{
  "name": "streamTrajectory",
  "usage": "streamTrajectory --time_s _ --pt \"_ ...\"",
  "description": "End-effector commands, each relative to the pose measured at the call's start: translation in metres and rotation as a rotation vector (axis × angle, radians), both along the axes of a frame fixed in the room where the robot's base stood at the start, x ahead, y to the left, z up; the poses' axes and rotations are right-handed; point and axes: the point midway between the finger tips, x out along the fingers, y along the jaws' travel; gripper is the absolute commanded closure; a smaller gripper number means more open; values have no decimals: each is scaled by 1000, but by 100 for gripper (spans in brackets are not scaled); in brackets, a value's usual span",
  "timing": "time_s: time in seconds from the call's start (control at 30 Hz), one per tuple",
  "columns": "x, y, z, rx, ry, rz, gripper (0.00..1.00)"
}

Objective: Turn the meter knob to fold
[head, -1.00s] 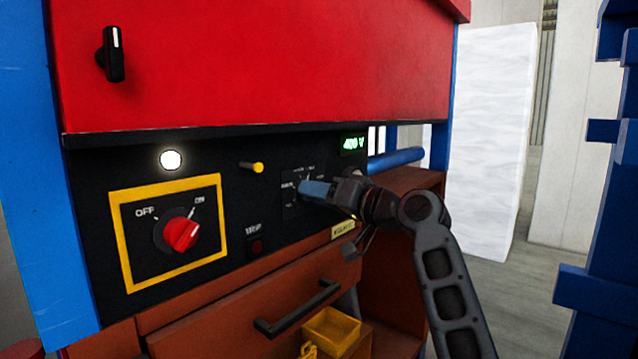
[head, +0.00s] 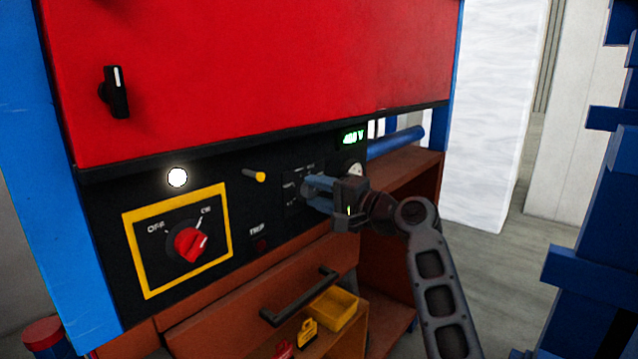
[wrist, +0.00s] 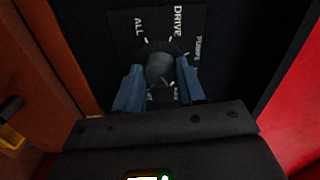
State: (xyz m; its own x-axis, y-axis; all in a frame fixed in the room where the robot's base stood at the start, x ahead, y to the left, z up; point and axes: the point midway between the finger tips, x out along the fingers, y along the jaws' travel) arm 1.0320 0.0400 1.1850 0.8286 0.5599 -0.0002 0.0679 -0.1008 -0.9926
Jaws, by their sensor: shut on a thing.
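The meter knob (wrist: 160,68) is dark and round and sits on a small black plate with white labels. In the wrist view the labels ALL, DRIVE and PUMPS can be read; others are partly hidden. My gripper (wrist: 158,80) has its two blue fingers on either side of the knob, shut on it. In the head view my gripper (head: 309,188) reaches the panel from the right and hides the knob. The green meter display (head: 353,137) is lit above it, its digits blurred.
A red OFF/ON switch (head: 190,243) in a yellow frame is on the left of the panel. A yellow-tipped peg (head: 256,176) and a lit white lamp (head: 177,177) are nearby. Below are a drawer handle (head: 300,297) and a yellow bin (head: 335,308).

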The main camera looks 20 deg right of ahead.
Motion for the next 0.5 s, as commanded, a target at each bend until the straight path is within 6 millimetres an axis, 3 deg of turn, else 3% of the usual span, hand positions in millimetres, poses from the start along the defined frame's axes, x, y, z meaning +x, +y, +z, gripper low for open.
streamTrajectory --time_s 0.5 --pt "0 0 -3 101 73 -1 91"
